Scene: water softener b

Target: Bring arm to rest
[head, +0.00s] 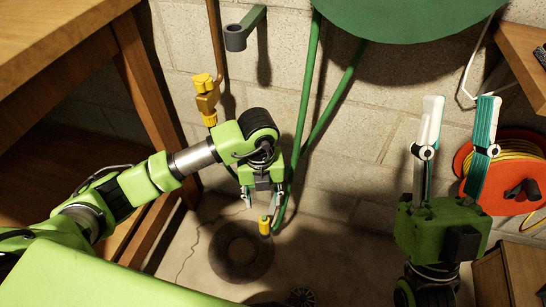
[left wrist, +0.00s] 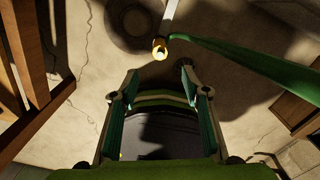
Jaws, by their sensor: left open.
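My left arm (head: 150,178) reaches in from the left, with its left gripper (head: 263,205) pointing down near the wall. In the left wrist view the left gripper (left wrist: 158,83) has its fingers apart with nothing between them. A green hose (head: 308,130) ends in a yellow fitting (head: 265,226) just below the left fingertips, apart from them as far as I can see. The fitting also shows in the left wrist view (left wrist: 160,50), beyond the fingers. My right gripper (head: 458,105) points up at the right, fingers apart and empty.
A wooden shelf (head: 60,35) stands at the left. An orange cable reel (head: 512,170) is at the far right, beside my right gripper.

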